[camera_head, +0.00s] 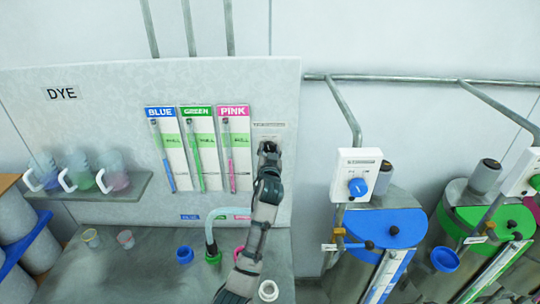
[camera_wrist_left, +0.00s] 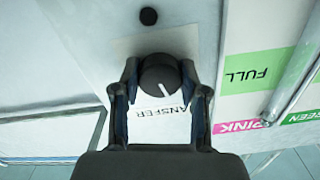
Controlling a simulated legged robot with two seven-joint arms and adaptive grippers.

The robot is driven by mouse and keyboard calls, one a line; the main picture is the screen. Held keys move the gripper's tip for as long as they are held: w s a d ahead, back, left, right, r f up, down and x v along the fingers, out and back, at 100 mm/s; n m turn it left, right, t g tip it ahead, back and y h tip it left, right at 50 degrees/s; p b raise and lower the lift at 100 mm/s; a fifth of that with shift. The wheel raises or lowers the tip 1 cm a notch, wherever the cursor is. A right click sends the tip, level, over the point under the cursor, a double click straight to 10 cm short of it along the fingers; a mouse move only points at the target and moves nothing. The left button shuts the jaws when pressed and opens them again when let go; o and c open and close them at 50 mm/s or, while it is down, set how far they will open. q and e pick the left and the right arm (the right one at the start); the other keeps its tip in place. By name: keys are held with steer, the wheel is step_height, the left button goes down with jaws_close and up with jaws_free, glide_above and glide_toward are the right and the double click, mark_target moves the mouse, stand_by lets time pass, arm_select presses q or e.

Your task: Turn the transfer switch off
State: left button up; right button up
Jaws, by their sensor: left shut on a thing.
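The transfer switch is a round black knob (camera_wrist_left: 159,74) with a short white pointer line, on a pale plate whose upside-down label reads in part "ANSFER". In the wrist view the pointer line points down and slightly right, toward the label. My left gripper (camera_wrist_left: 160,66) has one finger on each side of the knob and is shut on it. In the head view my left gripper (camera_head: 268,150) reaches up to the switch plate (camera_head: 270,126) on the dye panel and hides most of the knob. My right gripper is in neither view.
Blue, green and pink dye gauges stand left of the switch; the pink gauge (camera_head: 235,150) is closest. A hose (camera_head: 209,230) and small cups stand on the bench below. Right are a white box with a blue knob (camera_head: 358,187) and lidded drums (camera_head: 385,228).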

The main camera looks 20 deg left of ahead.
arm_select(q)
steer(key=shift+f+n+b, duration=0.25)
steer(key=shift+n+b, duration=0.05)
steer(key=shift+n, duration=0.45)
steer(key=shift+f+n+b, duration=0.25)
steer(key=shift+n, duration=0.5)
steer(key=o, duration=1.1)
steer(key=shift+w, duration=0.15)
steer(key=shift+o, duration=0.2)
steer(key=shift+w, duration=0.25)
steer(key=v, duration=1.2)
steer(key=shift+d+r, duration=0.1)
